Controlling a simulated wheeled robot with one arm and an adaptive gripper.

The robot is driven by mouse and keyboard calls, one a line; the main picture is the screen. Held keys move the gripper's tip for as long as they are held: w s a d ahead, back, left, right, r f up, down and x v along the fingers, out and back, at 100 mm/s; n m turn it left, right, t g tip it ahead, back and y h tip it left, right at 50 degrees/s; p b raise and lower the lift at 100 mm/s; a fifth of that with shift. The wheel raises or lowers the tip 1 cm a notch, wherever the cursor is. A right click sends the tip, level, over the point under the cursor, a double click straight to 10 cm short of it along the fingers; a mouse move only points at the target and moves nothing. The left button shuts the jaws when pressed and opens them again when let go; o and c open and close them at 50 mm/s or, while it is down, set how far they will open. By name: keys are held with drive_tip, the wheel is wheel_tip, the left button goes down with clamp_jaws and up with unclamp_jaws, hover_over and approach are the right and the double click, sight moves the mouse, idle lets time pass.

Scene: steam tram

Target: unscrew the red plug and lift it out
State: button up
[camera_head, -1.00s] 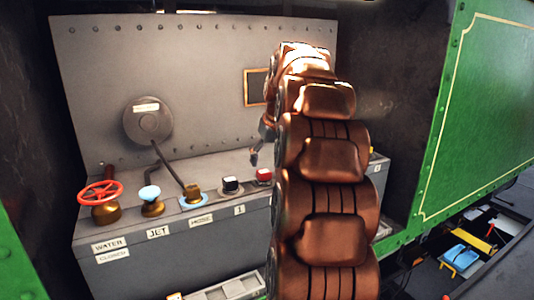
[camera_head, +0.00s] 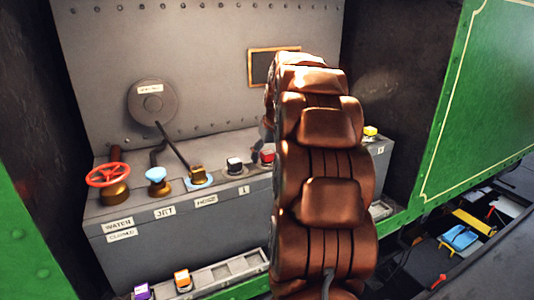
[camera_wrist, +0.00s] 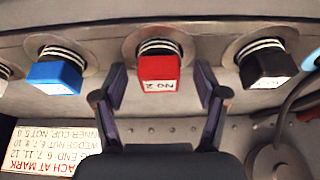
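The red plug (camera_wrist: 159,72) has a square cap marked "NO 2" and sits on a bright threaded neck in a round collar in the grey top. In the head view the red plug (camera_head: 267,156) is partly covered by my arm. My gripper (camera_wrist: 160,95) is open, one finger on each side and a little short of the red cap. I see no contact. In the head view the gripper is mostly hidden behind the arm.
In the wrist view, a blue plug (camera_wrist: 55,76) and a black plug (camera_wrist: 265,68) flank the red one. A black lever or hose lies beyond the black plug. A label plate (camera_wrist: 45,150) is at lower left. A tray (camera_head: 230,270) holding plugs lies below.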

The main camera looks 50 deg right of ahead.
clamp_jaws()
idle(0.4)
drive_tip(key=shift+f+n+y+b, duration=0.15)
drive_tip(key=shift+n+y+b, duration=0.15)
drive_tip(key=shift+n+b, duration=0.4)
drive_tip(key=shift+n+y+b, duration=0.4)
drive_tip(key=shift+n+b, duration=0.1)
drive_tip(key=shift+n, duration=0.8)
drive_tip(key=shift+w+n+y+b, duration=0.1)
drive_tip(key=shift+n+y+b, duration=0.3)
drive_tip(key=shift+n, duration=0.4)
drive_tip(key=shift+n+y, duration=0.4)
drive_tip(key=shift+n, duration=0.8)
